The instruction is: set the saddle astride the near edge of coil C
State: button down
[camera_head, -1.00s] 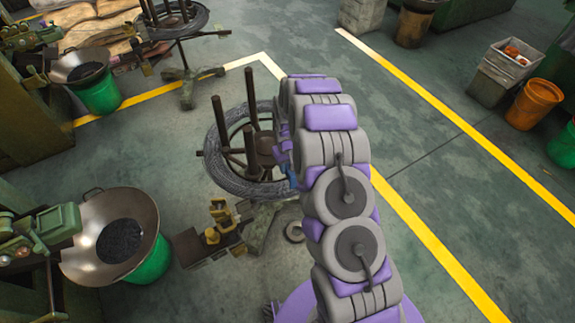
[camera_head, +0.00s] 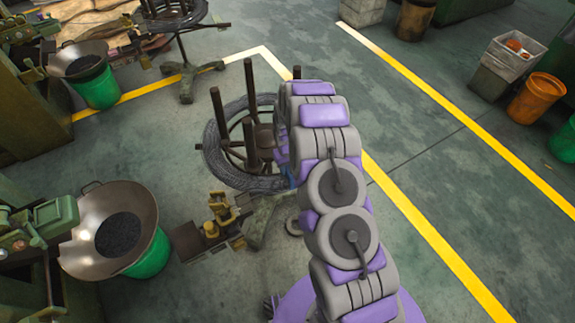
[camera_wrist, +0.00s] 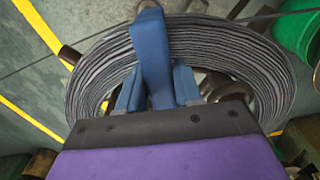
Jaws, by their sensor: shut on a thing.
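The saddle (camera_wrist: 152,50) is a blue strap-like piece, upright in the middle of the wrist view between my gripper's blue fingers. My gripper (camera_wrist: 156,88) is shut on it. In the picture the saddle crosses in front of the wound band of coil C (camera_wrist: 225,45), a grey ring of wire. I cannot tell whether they touch. In the head view coil C (camera_head: 215,160) lies on a dark stand with upright posts. My arm covers the coil's right part and hides the saddle and most of my gripper there.
A metal bowl (camera_head: 88,205) on a green bucket stands at left. A small yellow-and-brown fixture (camera_head: 215,228) is on the floor near the stand. Another coil stand (camera_head: 185,45) is at the back. Open floor lies right of my arm.

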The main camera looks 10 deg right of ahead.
jog(key=shift+f+b, duration=0.3)
jog(key=shift+f, duration=1.5)
jog(key=c, duration=0.7)
grip_release()
jog(key=shift+r, duration=0.1)
jog(key=shift+r+p, duration=2.9)
jog(key=shift+r, duration=9.15)
jog(key=shift+r, duration=0.1)
